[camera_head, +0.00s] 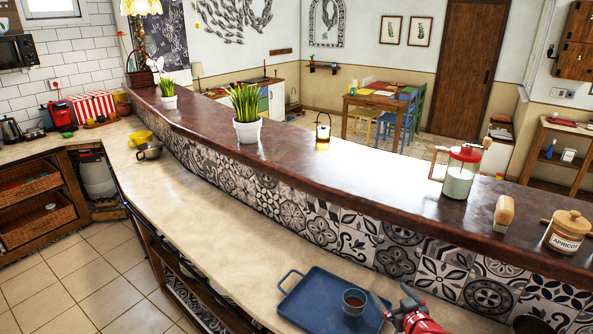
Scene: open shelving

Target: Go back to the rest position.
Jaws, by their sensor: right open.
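My right gripper (391,297), red and grey, comes in at the bottom edge of the head view. Its fingers are open and spread, with nothing seen between them. It is just right of a grey cup (355,299) with dark contents. I cannot tell whether a finger touches the cup. The cup stands upright on a blue tray (305,292) with handles, on the lower beige counter (235,240). My left gripper is not in view.
The raised dark bar top (290,160) runs behind the counter above a patterned tile wall.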

